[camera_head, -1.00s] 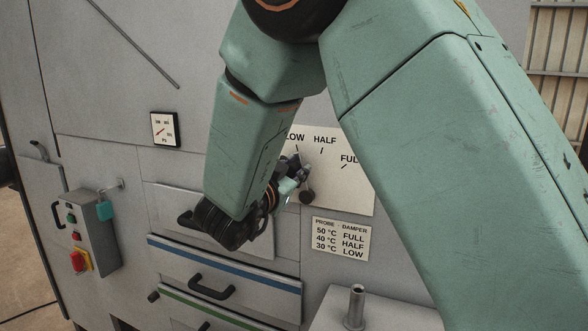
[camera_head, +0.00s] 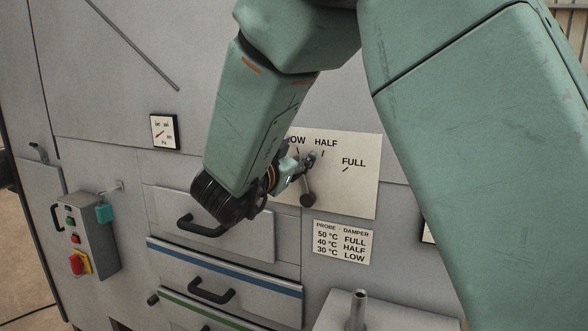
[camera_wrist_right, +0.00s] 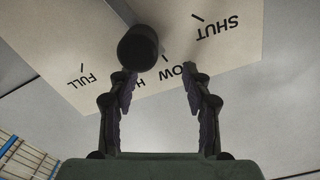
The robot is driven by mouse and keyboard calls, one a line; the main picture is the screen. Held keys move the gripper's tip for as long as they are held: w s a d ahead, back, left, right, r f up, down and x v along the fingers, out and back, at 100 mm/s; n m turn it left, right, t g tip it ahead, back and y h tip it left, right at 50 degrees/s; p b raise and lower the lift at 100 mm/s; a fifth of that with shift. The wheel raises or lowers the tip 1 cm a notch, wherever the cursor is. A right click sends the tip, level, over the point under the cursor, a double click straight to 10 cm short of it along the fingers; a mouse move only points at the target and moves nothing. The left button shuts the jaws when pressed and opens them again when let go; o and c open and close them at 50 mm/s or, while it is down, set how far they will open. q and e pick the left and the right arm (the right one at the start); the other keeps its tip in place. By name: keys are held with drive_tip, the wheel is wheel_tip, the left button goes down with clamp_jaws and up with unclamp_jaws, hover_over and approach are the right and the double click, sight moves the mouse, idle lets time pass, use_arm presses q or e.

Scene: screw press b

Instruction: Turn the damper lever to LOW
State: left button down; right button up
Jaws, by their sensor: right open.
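The damper plate (camera_head: 358,185) is on the grey cabinet front. It reads LOW, partly covered, HALF and FULL in the head view; SHUT also shows, upside down, in the wrist view (camera_wrist_right: 235,60). The damper lever (camera_head: 307,199) has a dark round knob, which is below the HALF mark in the head view. In the wrist view the knob (camera_wrist_right: 138,47) is near the left finger of the right gripper (camera_wrist_right: 158,78); contact is unclear. My left gripper is out of view.
A probe and damper table (camera_head: 345,242) is below the plate. Drawers with black handles (camera_head: 212,290) are below my forearm. A switch box (camera_head: 88,235) with a red knob and a gauge (camera_head: 164,131) are to the left. A metal post (camera_head: 357,308) stands at the lower right.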

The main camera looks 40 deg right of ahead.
drive_tip(key=r, duration=0.5)
drive_tip(key=shift+s+r, duration=0.2)
drive_tip(key=shift+r, duration=0.05)
drive_tip(key=shift+w+r, duration=0.15)
drive_tip(key=shift+r, duration=0.1)
idle(0.3)
idle(0.4)
idle(0.6)
drive_tip(key=shift+a+f, duration=0.1)
drive_tip(key=shift+a, duration=0.05)
